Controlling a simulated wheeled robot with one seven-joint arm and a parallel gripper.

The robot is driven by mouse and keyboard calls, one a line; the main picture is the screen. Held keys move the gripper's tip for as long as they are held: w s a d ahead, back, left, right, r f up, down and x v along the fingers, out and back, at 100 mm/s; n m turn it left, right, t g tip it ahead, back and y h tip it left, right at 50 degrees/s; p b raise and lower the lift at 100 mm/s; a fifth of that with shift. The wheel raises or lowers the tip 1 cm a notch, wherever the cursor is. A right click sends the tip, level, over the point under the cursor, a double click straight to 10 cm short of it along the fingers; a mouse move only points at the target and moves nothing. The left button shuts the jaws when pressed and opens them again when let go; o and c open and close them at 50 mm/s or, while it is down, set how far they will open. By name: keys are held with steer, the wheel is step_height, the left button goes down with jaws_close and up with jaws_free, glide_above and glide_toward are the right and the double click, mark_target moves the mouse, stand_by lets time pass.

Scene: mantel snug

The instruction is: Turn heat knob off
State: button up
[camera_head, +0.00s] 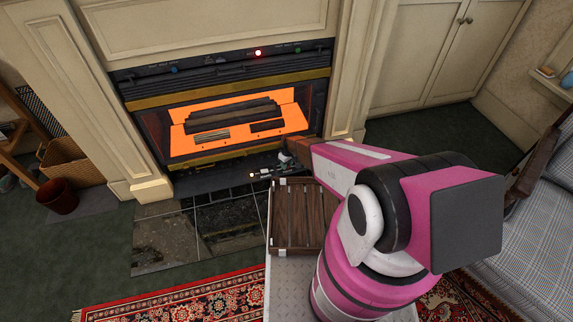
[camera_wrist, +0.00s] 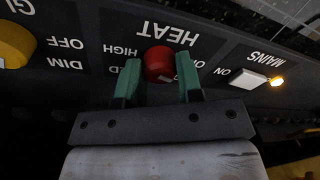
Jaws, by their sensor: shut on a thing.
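The red round heat knob (camera_wrist: 158,58) sits on a dark panel under the upside-down label HEAT in the wrist view. My gripper (camera_wrist: 158,75) has its two green fingers on either side of the knob, shut on it. HIGH shows left of the knob. Other setting words are partly hidden behind the fingers, and the knob's setting cannot be read. In the head view my gripper (camera_head: 284,162) is low at the front of the fireplace (camera_head: 240,120), whose bed glows orange. The knob is not distinguishable there.
A yellow knob (camera_wrist: 14,44) marked OFF and DIM is left of the heat knob. A white MAINS switch (camera_wrist: 248,79) with a lit amber lamp (camera_wrist: 277,81) is right. A slatted wooden crate (camera_head: 298,215) is below my arm. A sofa (camera_head: 530,220) stands right.

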steer(key=shift+n, duration=0.4)
steer(key=o, duration=0.6)
steer(key=shift+o, duration=0.2)
steer(key=shift+r, duration=0.1)
step_height(320, 180, up, 11)
steer(key=shift+w+d, duration=0.35)
steer(key=shift+d, duration=0.1)
